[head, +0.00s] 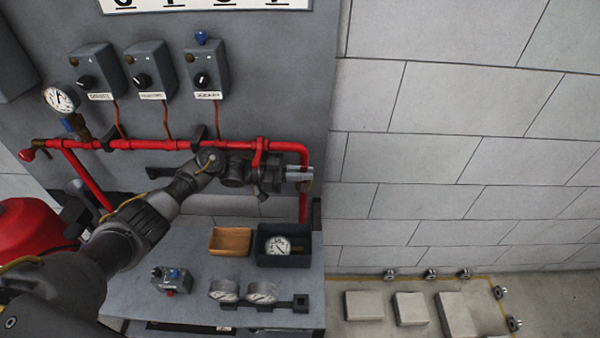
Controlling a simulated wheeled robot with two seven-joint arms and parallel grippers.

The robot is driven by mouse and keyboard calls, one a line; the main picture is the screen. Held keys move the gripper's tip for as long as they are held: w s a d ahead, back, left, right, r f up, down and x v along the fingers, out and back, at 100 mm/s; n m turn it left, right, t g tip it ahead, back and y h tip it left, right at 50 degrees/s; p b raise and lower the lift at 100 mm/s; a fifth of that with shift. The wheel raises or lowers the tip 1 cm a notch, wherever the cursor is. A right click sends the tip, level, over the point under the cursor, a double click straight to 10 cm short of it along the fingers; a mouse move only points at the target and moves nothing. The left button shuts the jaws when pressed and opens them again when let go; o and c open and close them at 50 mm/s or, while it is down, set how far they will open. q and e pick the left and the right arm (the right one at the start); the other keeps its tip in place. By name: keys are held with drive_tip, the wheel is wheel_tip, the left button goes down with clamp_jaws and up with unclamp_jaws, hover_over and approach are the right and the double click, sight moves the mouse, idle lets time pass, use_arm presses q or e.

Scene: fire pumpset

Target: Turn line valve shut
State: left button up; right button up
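A red pipe (150,144) runs across the grey panel and bends down at its right end. A red upright part (258,152), perhaps the line valve's handle or a bracket, sits on the pipe near that bend. My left arm reaches in from the lower left, and its gripper (272,177) is just below this part, by a pale metallic cylinder (298,173). The gripper's fingers are dark and overlap the fittings, so I cannot tell whether they are open or touching anything. The valve body is partly hidden behind my gripper. My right gripper is out of view.
Three switch boxes (150,70) hang above the pipe, and a gauge (61,98) stands at its left. The bench below bears a wooden tray (231,240), a black bin (287,260) with a gauge, and loose gauges (224,291). Pale blocks (411,308) lie at right.

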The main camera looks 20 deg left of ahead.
use_arm(q)
clamp_jaws()
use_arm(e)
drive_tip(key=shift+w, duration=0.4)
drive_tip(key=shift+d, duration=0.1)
